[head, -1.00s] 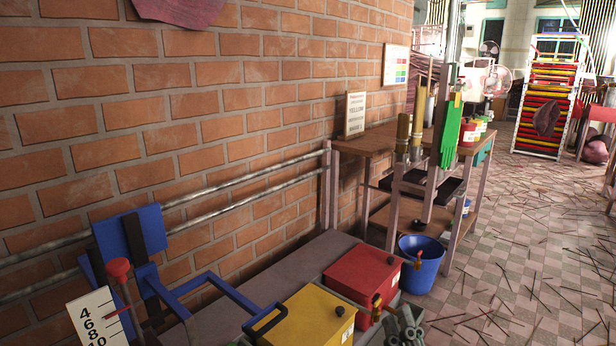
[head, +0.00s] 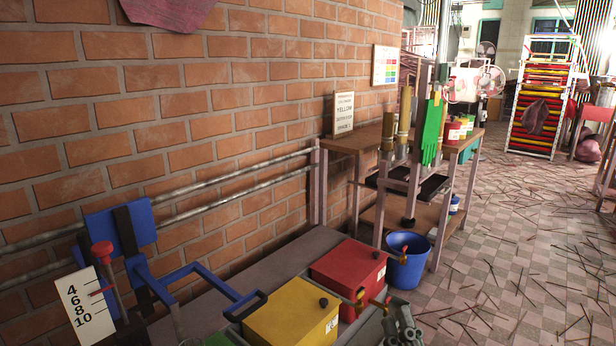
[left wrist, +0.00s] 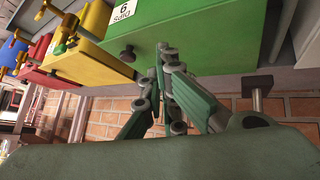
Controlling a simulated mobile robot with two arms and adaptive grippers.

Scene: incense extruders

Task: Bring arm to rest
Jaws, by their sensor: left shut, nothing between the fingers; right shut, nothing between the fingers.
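My right gripper (head: 403,318) is grey-green and shows at the bottom edge of the head view, in front of the red box (head: 345,272) and right of the yellow box (head: 292,318). It is shut, with nothing seen in it. My left gripper (left wrist: 164,52) shows in the left wrist view, its fingers together and empty. Its tips overlap the face of a green box (left wrist: 215,32) labelled 6 in the picture; I cannot tell whether they touch. The left gripper is out of the head view.
A blue lever frame (head: 122,228) and a number scale (head: 84,305) stand at the left by the brick wall. A wooden table (head: 352,143) and a blue bucket (head: 408,262) stand beyond the boxes. Thin sticks litter the open tiled floor (head: 480,255) at the right.

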